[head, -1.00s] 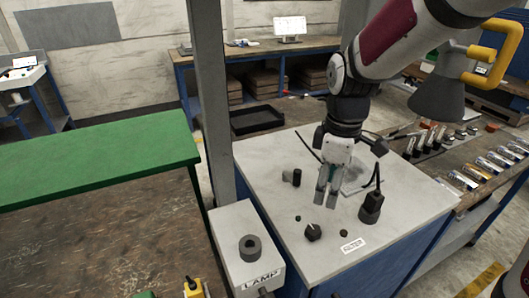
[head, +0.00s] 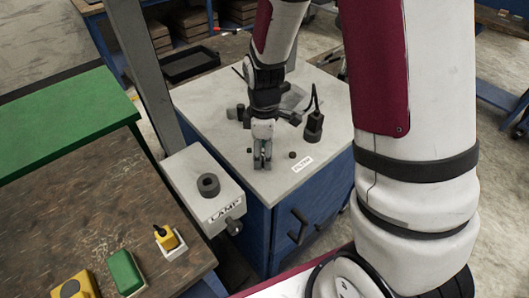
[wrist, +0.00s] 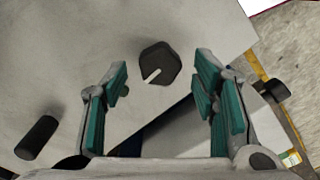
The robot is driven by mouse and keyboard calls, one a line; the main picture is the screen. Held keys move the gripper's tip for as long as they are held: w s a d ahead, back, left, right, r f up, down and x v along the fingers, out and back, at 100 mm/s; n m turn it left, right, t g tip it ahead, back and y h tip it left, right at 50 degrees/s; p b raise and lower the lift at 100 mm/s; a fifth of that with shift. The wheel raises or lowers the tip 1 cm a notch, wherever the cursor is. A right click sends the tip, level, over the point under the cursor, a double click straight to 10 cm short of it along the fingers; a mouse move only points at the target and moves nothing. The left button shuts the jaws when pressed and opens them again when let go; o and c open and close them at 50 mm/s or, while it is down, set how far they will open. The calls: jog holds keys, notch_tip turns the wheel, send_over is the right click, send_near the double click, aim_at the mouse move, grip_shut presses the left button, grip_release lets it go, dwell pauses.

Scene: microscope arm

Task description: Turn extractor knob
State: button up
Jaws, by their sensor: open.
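A dark faceted knob (wrist: 160,63) with a pale pointer slot shows in the wrist view, on the pale cabinet top (head: 205,110). It lies ahead of and between my gripper's fingers, with clear space on both sides. My gripper (head: 262,163) is open, with teal pads, and points down over the front part of the cabinet top beside the FILTER label (head: 303,164). In the head view it hides the knob. Its two spread fingers (wrist: 160,90) also show in the wrist view. I cannot tell its exact height above the knob. No label reading extractor is visible.
Small black buttons (head: 292,155) flank the gripper. A black upright device (head: 314,125) stands to its right. The LAMP box (head: 190,172) with a round black knob (head: 208,184) and a grey post (head: 145,75) are at left. A dark cylinder (wrist: 38,137) shows in the wrist view.

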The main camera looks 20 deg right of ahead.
jog(key=shift+f, duration=0.55)
jog(key=c, duration=1.2)
jog(key=shift+o, duration=0.2)
